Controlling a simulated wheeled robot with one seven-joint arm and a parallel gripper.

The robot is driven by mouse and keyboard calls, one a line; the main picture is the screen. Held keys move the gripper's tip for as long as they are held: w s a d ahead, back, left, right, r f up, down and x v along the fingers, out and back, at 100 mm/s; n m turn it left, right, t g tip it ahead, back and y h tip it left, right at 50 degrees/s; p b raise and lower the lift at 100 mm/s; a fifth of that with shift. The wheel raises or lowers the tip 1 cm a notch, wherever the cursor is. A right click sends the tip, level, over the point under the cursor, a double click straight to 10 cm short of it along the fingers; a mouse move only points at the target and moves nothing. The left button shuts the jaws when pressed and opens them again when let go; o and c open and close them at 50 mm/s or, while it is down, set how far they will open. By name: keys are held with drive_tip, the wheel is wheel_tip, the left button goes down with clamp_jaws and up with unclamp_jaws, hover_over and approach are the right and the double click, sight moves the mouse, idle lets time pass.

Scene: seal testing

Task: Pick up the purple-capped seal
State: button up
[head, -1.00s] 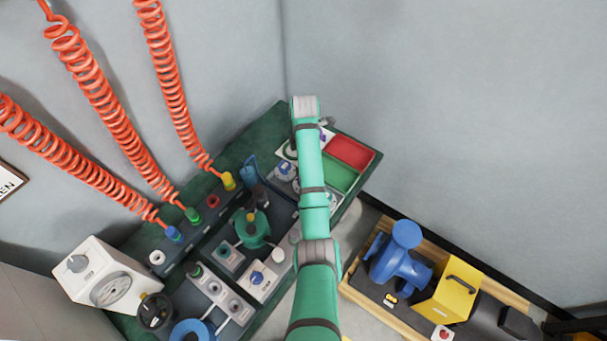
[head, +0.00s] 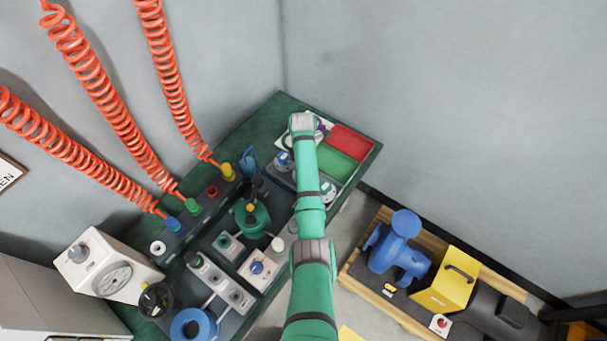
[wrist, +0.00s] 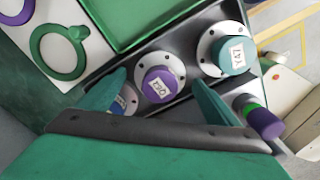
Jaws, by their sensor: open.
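The purple-capped seal (wrist: 160,84) has a round white flange and a white label on its cap. It stands in a dark tray (wrist: 185,38) in the wrist view. My gripper (wrist: 160,80) is open, with one green finger on each side of the purple cap; the cap shows between them and looks ungripped. A teal-capped seal (wrist: 233,55) stands to its right. A blue-capped seal (wrist: 124,100) is partly hidden behind the left finger. In the head view my arm covers the gripper and the purple-capped seal.
A purple-and-green part (wrist: 263,120) lies close to the right finger. A white panel holds a green ring (wrist: 58,52). Red (head: 352,142) and green (head: 338,163) bins lie beside the tray. Orange coiled hoses (head: 112,118) hang at the left. A blue pump (head: 398,250) stands at lower right.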

drive_tip(key=shift+d, duration=0.1)
drive_tip(key=shift+c, duration=0.5)
drive_tip(key=shift+w, duration=0.1)
drive_tip(key=c, duration=1.4)
drive_tip(key=shift+r, duration=0.15)
